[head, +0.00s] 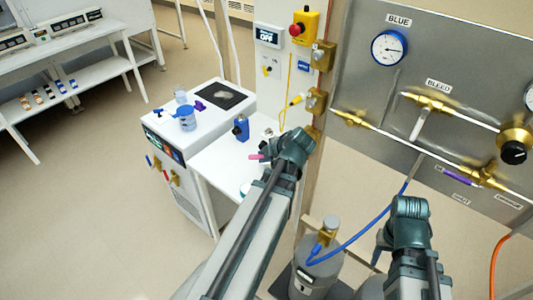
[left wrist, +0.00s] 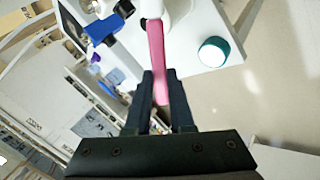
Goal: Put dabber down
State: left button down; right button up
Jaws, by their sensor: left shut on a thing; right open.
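A pink-handled stick, which I take for the dabber (head: 257,157), is in my left gripper (head: 268,156). In the left wrist view the pink dabber (left wrist: 157,50) runs between the two dark fingers of the left gripper (left wrist: 160,78), which is shut on it. Its far end points over a white table (head: 213,162); I cannot tell whether it touches anything there. My right gripper (head: 382,250) is low at the right, partly hidden by its own wrist, and holds nothing that I can see.
A blue bottle-like object (head: 241,128) stands at the white table's back. A round white item with a teal rim (left wrist: 213,52) sits near the table edge. A white cabinet (head: 190,110) adjoins at left. A grey cylinder (head: 320,268) and a gauge panel (head: 440,60) are at right.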

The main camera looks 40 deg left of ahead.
dwell(0.3)
pick_arm(q)
jog(key=s+a+f+n+g+b, duration=0.2)
jog(key=s+a+f+n+b, duration=0.15)
jog(key=s, duration=0.35)
jog(key=s+a+f+n+g+b, duration=0.3)
jog(key=s+a, duration=0.2)
jog(key=s, duration=0.3)
jog(key=w+a, duration=0.3)
jog(key=a, duration=0.1)
jog(key=w+a+f+b, duration=0.1)
jog(key=w+a, duration=0.5)
jog(key=a, duration=0.1)
jog(key=shift+w+a+f, duration=0.2)
jog(key=shift+w+a, duration=0.05)
jog(key=shift+a, duration=0.1)
jog(key=shift+w+a, duration=0.2)
jog(key=shift+a, duration=0.05)
jog(key=shift+w+a+f+b, duration=0.1)
jog(key=shift+w+a+b, duration=0.2)
jog(key=shift+w+a, duration=0.1)
jog(key=f+b, duration=0.3)
jog(key=shift+s+d+f, duration=0.15)
jog(key=shift+s+f, duration=0.05)
jog(key=shift+f, duration=0.05)
